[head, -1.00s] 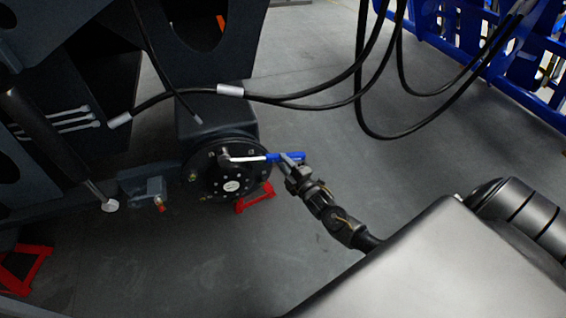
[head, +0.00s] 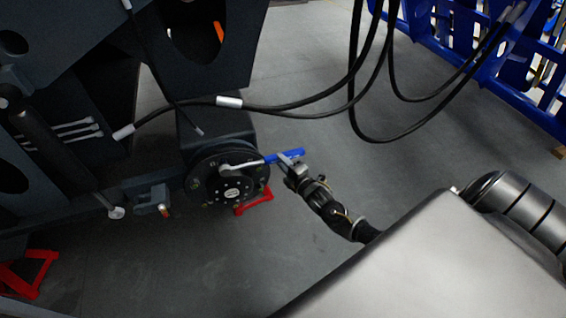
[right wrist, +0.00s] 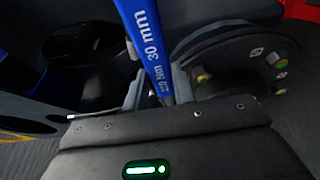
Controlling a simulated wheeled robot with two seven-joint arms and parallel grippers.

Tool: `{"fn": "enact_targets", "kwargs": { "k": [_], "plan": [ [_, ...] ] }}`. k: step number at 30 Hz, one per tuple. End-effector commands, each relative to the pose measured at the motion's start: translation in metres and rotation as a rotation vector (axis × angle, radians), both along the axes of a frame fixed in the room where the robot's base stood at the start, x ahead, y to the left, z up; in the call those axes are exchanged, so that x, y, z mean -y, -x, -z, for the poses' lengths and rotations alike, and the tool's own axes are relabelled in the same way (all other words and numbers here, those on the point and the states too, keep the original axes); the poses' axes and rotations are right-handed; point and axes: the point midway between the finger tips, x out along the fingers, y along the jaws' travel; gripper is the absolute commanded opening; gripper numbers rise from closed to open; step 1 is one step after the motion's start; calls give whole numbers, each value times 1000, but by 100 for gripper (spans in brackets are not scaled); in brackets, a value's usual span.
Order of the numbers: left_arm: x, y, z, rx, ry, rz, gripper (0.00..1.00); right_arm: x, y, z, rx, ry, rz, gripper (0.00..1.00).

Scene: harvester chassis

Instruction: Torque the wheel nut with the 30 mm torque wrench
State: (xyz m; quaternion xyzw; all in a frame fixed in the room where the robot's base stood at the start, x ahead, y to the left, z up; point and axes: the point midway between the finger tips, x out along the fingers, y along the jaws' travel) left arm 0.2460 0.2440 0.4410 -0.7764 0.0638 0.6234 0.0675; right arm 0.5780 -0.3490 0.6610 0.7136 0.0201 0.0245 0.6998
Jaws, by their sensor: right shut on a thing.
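The 30 mm torque wrench (head: 270,159) has a blue handle and a silver shaft. Its head lies at the upper left of the round dark wheel hub (head: 230,192), apparently on a nut that it hides. The handle slants up to the right. My right gripper (head: 289,164) is shut on the blue handle near its outer end. In the right wrist view the wrench handle (right wrist: 148,40), marked "30 mm", stands between the two fingers, and the wheel hub (right wrist: 270,58) with yellow-green marked nuts shows at the right. My left gripper is not in view.
The dark chassis (head: 85,60) fills the left side. Black hoses (head: 300,106) hang above and behind the hub. Red stands (head: 256,202) are under the hub and at far left. A blue rack (head: 470,60) stands at the upper right. The grey floor between is clear.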

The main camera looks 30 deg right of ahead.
Motion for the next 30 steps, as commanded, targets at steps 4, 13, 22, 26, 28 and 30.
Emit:
{"fn": "enact_targets", "kwargs": {
  "k": [4, 13, 22, 26, 28, 30],
  "plan": [
    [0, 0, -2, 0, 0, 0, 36, 2, -2, -3, 6, -1, 0, 0],
    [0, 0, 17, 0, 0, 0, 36, 0, -2, 13, 19, -57, 0, 0],
    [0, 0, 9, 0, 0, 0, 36, 0, -2, 6, 19, -59, 0, 0],
    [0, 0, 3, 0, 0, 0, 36, 1, -2, 3, 16, -43, 0, 0],
    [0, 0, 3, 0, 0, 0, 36, 1, -2, 3, 15, -37, 0, 0],
    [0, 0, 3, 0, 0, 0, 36, 1, -2, 3, 14, -35, 1, 0]
  ]
}}
